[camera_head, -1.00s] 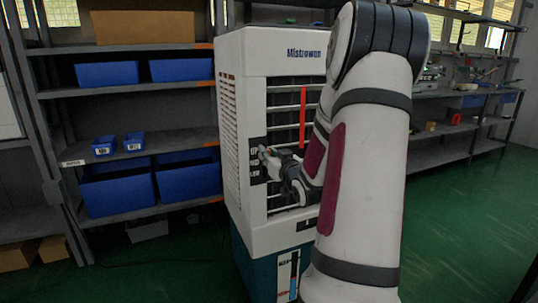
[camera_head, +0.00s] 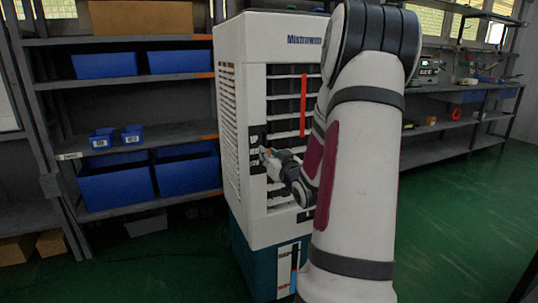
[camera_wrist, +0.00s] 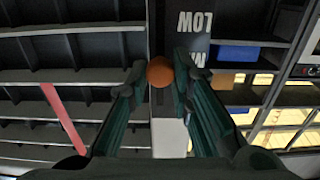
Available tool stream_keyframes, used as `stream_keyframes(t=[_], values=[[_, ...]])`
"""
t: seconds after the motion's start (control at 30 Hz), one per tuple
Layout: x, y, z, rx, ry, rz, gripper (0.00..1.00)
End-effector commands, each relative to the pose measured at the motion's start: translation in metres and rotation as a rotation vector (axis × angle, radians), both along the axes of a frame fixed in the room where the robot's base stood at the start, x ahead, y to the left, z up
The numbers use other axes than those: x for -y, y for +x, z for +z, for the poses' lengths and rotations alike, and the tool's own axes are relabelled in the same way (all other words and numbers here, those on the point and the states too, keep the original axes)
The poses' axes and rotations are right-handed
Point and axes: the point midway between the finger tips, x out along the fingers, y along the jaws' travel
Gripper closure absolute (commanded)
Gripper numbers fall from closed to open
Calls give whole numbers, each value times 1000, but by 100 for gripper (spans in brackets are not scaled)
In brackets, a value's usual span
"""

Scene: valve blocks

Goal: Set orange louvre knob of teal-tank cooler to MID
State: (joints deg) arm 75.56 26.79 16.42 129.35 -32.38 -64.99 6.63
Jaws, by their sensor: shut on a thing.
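The white cooler (camera_head: 243,75) with a teal tank (camera_head: 262,268) stands in the middle of the head view. Its dark label strip (camera_head: 256,137) beside the louvres reads UP, MID and LOW from top to bottom. My gripper (camera_head: 267,155) is at this strip, about level with MID. In the wrist view the labels are upside down. The orange knob (camera_wrist: 160,72) sits between the fingertips of my gripper, which is shut on it. It is near the MID label (camera_wrist: 198,57), partly hidden by the right finger, and clear of LOW (camera_wrist: 195,22). UP is hidden there.
A red strip (camera_head: 303,105) hangs over the louvres. A grey shelf with blue bins (camera_head: 115,190) stands left of the cooler, and a workbench (camera_head: 440,152) stands to the right. Green floor (camera_head: 450,230) is open at right. My arm covers the cooler's right side.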

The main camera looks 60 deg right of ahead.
Motion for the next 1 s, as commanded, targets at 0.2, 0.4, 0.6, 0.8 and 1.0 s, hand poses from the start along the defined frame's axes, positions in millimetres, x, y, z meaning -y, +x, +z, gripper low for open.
stream_keyframes(t=[0.2,0.4,0.6,0.8,1.0], values=[[0,0,0,0,0,1,60],[0,0,0,0,0,0,60],[-8,-14,0,-1,0,-2,60],[-28,-47,0,-2,0,-3,60],[-49,-79,0,-1,1,-1,60]])
